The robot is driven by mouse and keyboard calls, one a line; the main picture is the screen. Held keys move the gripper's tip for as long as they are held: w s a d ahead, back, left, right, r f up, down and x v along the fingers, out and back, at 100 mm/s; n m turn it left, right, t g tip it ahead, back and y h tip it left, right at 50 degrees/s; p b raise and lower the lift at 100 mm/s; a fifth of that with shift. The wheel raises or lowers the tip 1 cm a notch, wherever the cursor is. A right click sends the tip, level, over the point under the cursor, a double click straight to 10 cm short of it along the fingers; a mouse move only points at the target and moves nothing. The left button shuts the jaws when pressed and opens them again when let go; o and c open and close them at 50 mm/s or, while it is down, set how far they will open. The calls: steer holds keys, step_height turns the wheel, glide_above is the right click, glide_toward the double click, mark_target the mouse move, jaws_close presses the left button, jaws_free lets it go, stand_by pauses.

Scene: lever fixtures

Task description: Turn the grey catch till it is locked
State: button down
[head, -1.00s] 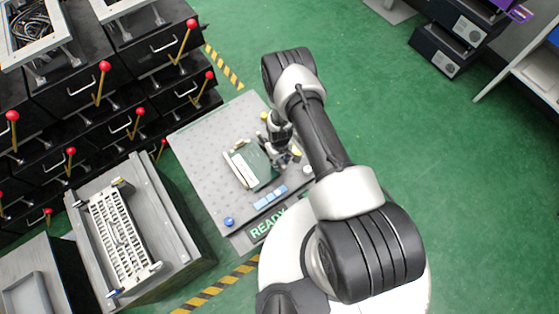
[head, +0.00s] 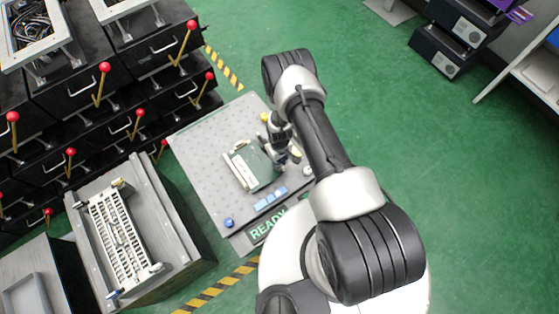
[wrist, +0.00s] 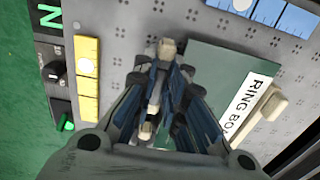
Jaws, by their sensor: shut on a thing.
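The grey catch (wrist: 167,47) shows in the wrist view as a pale bar-like piece between my fingers. One end stands out past the fingertips, and a pale part also shows nearer the palm. My gripper (wrist: 161,78) is shut on it, and the fingers hide most of its middle. The catch is beside a green box (wrist: 205,62) with a white label reading "RING BO…". In the head view my gripper (head: 279,136) is at the right side of the green box (head: 262,165); the catch cannot be made out there. I cannot tell its locked state.
The box sits on a grey perforated board (head: 205,142). Blue blocks (head: 270,198), a blue knob (head: 229,222) and a READY sign (head: 266,231) lie along its near edge. Yellow blocks (wrist: 87,65) are left of my gripper. Black cabinets with red-knobbed levers (head: 104,67) stand left.

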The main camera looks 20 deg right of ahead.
steer(key=shift+m, duration=0.3)
steer(key=m+b, duration=0.2)
steer(key=m, duration=0.1)
steer(key=shift+m, duration=0.3)
steer(key=m+b, duration=0.2)
steer(key=m, duration=0.2)
steer(key=shift+m, duration=0.3)
steer(key=m+b, duration=0.1)
steer(key=m, duration=0.3)
steer(key=shift+m, duration=0.3)
steer(key=shift+m+b, duration=0.75)
steer(key=shift+m, duration=1.45)
steer(key=c, duration=1.6)
jaws_free()
steer(key=shift+c, duration=0.2)
